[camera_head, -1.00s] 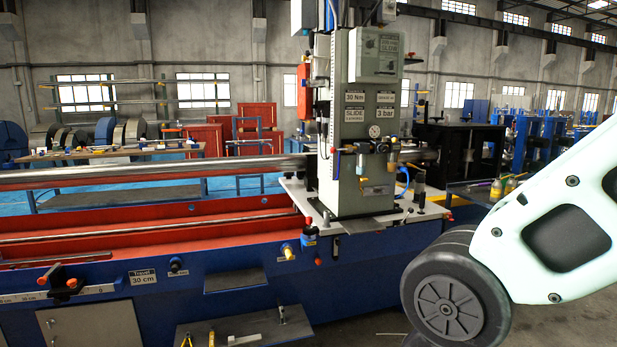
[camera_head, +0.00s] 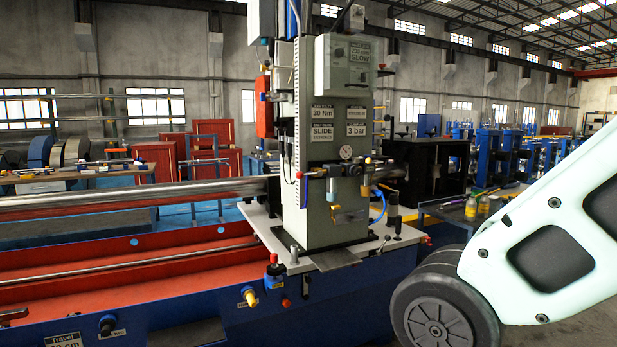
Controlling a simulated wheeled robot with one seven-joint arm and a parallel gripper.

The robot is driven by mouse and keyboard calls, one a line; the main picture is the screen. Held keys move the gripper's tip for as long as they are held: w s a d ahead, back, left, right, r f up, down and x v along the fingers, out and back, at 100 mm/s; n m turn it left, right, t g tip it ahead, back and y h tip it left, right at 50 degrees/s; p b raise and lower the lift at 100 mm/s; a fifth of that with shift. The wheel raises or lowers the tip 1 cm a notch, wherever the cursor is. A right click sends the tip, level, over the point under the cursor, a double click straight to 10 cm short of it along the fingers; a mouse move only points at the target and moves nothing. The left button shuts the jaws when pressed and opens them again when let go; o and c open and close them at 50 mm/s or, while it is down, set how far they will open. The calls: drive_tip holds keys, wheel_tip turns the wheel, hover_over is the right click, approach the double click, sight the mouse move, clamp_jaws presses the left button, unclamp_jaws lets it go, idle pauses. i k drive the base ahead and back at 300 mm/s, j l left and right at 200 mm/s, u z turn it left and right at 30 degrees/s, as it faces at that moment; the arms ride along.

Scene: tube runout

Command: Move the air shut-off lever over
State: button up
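A grey-green machine column (camera_head: 335,145) stands on a white plate over the blue machine bed. An air unit (camera_head: 340,175) with a round gauge, small bowls and a blue hose is mounted on its front, with small red and yellow parts on top. I cannot tell for certain which of these small parts is the air shut-off lever. Only a pale link and dark joint of my arm show at the right. My gripper is out of view.
The blue bed (camera_head: 210,320) with its red trough and long steel tube (camera_head: 130,196) runs to the left. A dark table (camera_head: 460,208) with yellow bottles stands right of the column. Red cabinets (camera_head: 158,162) stand behind. My arm covers the lower right.

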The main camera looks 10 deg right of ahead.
sight(300, 175)
drive_tip(key=i, duration=0.45)
drive_tip(key=i+l, duration=0.9)
